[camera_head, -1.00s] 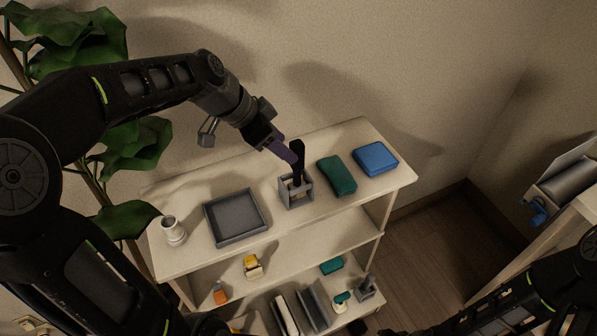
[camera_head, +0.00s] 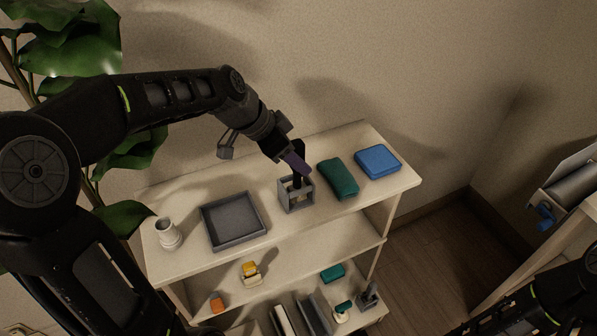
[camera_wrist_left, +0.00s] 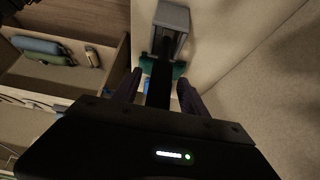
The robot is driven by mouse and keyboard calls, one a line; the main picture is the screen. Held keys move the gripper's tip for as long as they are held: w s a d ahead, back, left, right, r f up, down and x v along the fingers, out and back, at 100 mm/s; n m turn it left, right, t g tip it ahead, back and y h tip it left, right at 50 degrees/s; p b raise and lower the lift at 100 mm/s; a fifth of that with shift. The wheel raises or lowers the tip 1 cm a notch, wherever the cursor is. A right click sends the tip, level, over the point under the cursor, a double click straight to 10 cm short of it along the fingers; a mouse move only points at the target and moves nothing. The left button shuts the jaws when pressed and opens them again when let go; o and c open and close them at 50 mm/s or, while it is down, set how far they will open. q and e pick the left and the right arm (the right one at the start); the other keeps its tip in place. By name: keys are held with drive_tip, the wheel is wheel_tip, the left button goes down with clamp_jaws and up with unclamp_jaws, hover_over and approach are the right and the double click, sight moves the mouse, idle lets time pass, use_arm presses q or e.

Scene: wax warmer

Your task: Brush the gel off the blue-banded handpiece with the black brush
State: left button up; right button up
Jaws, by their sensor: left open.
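The black brush (camera_head: 299,147) stands upright in a small grey holder (camera_head: 284,196) on the shelf's top board. My left gripper (camera_head: 298,165) is open at the brush handle, above the holder. In the left wrist view its two purple fingers (camera_wrist_left: 160,82) lie on either side of the black handle (camera_wrist_left: 159,98), with gaps showing. The brush's lower end is hidden in the holder. I cannot make out the blue-banded handpiece or any gel; a blue part (camera_head: 546,215) shows on a grey device at the right. My right arm enters at bottom right, its gripper out of view.
A grey tray (camera_head: 207,236) and a white cup (camera_head: 168,235) stand left of the holder. A green pad (camera_head: 338,178) and a blue box (camera_head: 378,161) lie to its right. Lower shelves hold several small items. A plant is at left, the wall behind.

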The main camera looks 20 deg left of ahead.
sight(295, 143)
use_arm(q)
drive_tip(key=shift+b, duration=0.6)
idle(0.7)
drive_tip(key=shift+c, duration=0.2)
clamp_jaws()
idle(0.5)
idle(0.5)
drive_tip(key=shift+r, duration=0.15)
idle(0.3)
drive_tip(key=shift+r+p, duration=0.6)
drive_tip(key=shift+r, duration=0.3)
drive_tip(key=shift+r+p, duration=1.45)
drive_tip(key=shift+r, duration=1.05)
